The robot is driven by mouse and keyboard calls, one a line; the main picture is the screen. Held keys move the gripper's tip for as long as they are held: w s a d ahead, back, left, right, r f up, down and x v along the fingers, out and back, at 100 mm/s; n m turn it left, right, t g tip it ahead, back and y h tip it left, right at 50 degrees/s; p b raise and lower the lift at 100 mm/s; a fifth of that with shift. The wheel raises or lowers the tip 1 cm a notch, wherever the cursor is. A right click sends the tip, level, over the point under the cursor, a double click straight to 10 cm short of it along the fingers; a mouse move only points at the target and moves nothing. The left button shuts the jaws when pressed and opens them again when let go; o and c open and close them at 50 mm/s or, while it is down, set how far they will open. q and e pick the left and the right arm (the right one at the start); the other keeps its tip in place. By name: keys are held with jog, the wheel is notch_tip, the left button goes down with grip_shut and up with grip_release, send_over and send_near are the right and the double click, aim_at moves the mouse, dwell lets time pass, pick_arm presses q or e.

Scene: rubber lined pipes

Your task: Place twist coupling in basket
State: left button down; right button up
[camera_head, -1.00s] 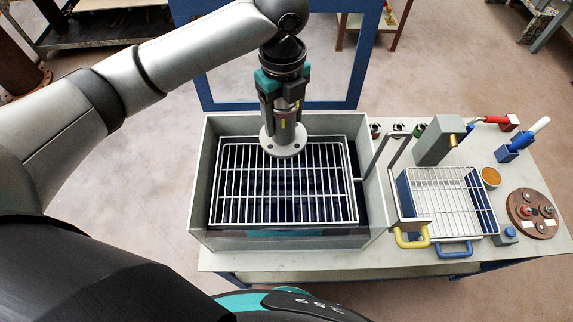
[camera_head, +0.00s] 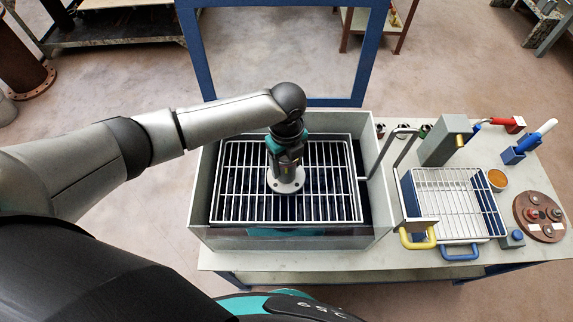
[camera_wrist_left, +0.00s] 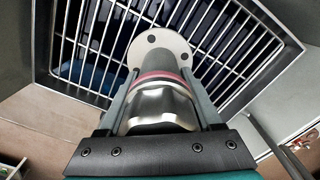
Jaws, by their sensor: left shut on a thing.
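The twist coupling is a metal piece with a pale round flange (camera_head: 286,180) at its lower end and a reddish band near the flange. My left gripper (camera_head: 286,152) is shut on its body and holds it upright, flange down, over the basket, a white wire rack (camera_head: 335,209) inside a grey open-topped tank. The left wrist view shows the coupling's metal body (camera_wrist_left: 160,108) between the two fingers, with the flange toward the rack (camera_wrist_left: 95,40). I cannot tell whether the flange touches the bars. My right gripper is not in view.
The grey tank's walls (camera_head: 205,190) surround the rack. To the right are a second wire rack with yellow (camera_head: 418,239) and blue handles, a grey block (camera_head: 444,142), an orange-filled bowl (camera_head: 497,179) and a brown round plate (camera_head: 539,215). A blue frame (camera_head: 365,55) stands behind the tank.

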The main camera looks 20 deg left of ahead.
pick_arm(q)
jog(key=shift+w+f, duration=0.1)
jog(key=shift+f, duration=0.3)
jog(key=shift+c, duration=0.3)
grip_release()
jog(key=shift+f, duration=0.2)
notch_tip(320, 180, up, 12)
jog(key=shift+r+p, duration=0.2)
jog(key=shift+p, duration=0.4)
